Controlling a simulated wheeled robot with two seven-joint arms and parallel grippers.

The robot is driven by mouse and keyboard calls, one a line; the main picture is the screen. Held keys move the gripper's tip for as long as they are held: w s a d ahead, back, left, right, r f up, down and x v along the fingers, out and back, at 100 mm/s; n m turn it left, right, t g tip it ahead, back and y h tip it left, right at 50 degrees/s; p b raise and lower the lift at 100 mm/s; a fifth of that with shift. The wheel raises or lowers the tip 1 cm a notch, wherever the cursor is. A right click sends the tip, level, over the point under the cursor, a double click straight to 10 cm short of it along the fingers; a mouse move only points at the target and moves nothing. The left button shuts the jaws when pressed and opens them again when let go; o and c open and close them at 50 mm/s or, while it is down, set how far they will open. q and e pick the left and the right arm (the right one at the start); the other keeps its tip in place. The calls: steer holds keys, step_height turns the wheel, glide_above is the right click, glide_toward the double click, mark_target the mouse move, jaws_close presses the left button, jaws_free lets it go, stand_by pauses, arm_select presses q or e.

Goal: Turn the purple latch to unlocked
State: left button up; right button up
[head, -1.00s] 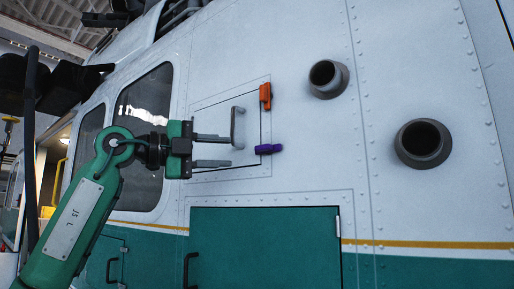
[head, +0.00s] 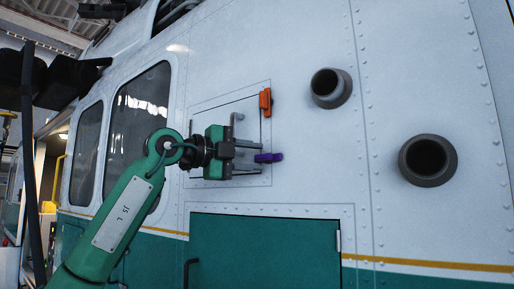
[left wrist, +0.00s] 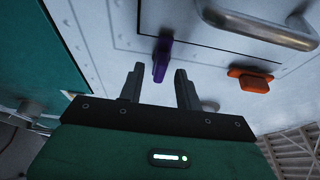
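The purple latch (head: 269,157) sits at the lower right edge of a small panel (head: 203,111) on the white helicopter side. It lies roughly level, its inner end over the panel's edge. An orange latch (head: 265,101) stands upright above it. My left gripper (head: 258,148) is open and empty, just left of the purple latch in the head view. In the left wrist view the purple latch (left wrist: 162,58) lies just beyond the two spread fingertips (left wrist: 158,68), between their lines and apart from them. My right gripper is in neither view.
A metal handle (head: 234,124) sticks out from the panel, partly behind my gripper; it shows close by in the left wrist view (left wrist: 262,30). Two dark round ports (head: 331,88) (head: 427,160) protrude on the right. A green door (head: 265,250) is below.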

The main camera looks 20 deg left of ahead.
arm_select(q)
steer(key=shift+x, duration=0.8)
jaws_close()
